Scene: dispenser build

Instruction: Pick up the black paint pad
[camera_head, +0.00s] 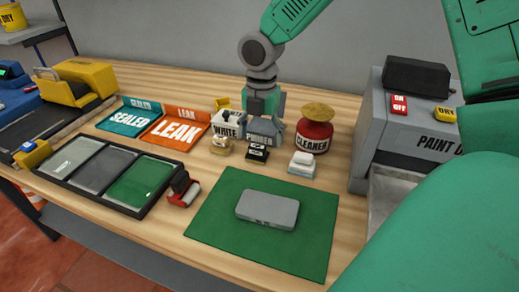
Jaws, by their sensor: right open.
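A small black pad (258,152), which looks like the paint pad, sits on the wooden table in front of a dark grey labelled container (262,138). My right gripper (264,116) points down just behind and above the pad, at the container, partly hiding it. Its jaws are open, with nothing seen held. I cannot tell whether the fingers touch the container. A pale pad (220,146) sits to the left, in front of the container marked WHITE (228,124). My left gripper is not in view.
A red CLEANER jar (314,134) and a white block (302,163) stand right of the pad. A grey box (267,208) lies on a green mat (222,236) in front. SEALED and LEAK trays (175,132) lie left. The paint machine (405,133) stands right.

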